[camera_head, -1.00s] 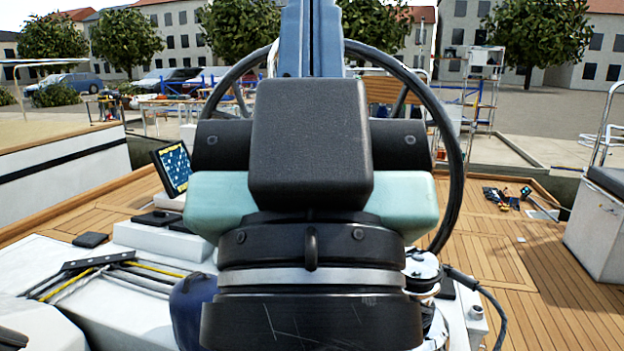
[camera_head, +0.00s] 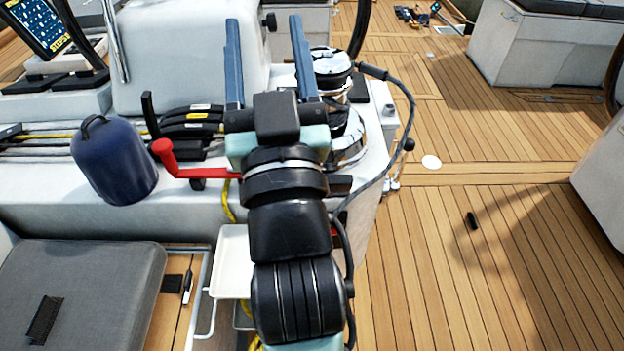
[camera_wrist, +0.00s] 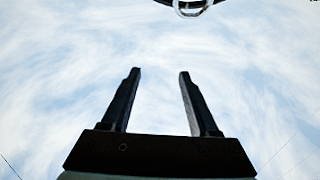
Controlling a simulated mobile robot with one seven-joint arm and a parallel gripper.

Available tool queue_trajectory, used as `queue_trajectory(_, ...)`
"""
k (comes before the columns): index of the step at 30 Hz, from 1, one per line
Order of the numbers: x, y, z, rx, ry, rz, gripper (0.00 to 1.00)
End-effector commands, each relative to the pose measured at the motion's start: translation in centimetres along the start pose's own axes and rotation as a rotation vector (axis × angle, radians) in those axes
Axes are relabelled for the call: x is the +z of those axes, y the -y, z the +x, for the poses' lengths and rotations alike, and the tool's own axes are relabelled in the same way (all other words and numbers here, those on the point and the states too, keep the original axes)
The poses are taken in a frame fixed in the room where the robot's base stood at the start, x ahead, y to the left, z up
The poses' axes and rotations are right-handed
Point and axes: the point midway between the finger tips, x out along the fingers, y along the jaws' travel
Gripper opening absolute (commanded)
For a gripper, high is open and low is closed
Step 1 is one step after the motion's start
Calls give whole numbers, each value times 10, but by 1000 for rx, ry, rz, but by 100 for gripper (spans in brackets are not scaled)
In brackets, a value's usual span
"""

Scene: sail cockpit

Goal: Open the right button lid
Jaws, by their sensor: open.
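My gripper (camera_head: 268,42) is open and empty, its two fingers spread apart above the white cockpit console (camera_head: 190,80) in the head view. In the wrist view my gripper (camera_wrist: 160,74) has its fingers against cloudy sky, with nothing between them. I cannot make out a right button lid for certain. A small round cap (camera_head: 388,110) sits on the console's right edge, right of the chrome winch (camera_head: 330,70); I cannot tell whether it is a button lid. My arm hides part of the console.
A blue cover (camera_head: 113,160) and a red-handled lever (camera_head: 190,172) stand left of my arm. A black cable (camera_head: 405,95) loops at the right. A screen (camera_head: 32,25) is at upper left. The teak deck on the right is mostly clear.

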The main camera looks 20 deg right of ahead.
Motion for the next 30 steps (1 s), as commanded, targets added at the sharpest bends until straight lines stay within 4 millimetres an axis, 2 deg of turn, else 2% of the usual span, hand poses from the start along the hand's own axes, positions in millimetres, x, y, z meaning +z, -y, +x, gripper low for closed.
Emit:
queue_trajectory(1,59,-10,-22,16,53,-7,61)
queue_trajectory(3,114,-22,-44,37,115,-15,61)
queue_trajectory(5,160,-32,-66,55,168,-22,61)
queue_trajectory(6,190,-40,-81,68,204,-26,61)
queue_trajectory(9,256,-56,-120,96,283,-36,61)
queue_trajectory(12,305,-68,-154,119,346,-44,61)
queue_trajectory(15,336,-77,-179,135,389,-49,61)
queue_trajectory(20,353,-83,-194,146,417,-53,61)
queue_trajectory(25,357,-85,-182,146,415,-53,61)
queue_trajectory(30,368,-88,-158,145,414,-52,61)
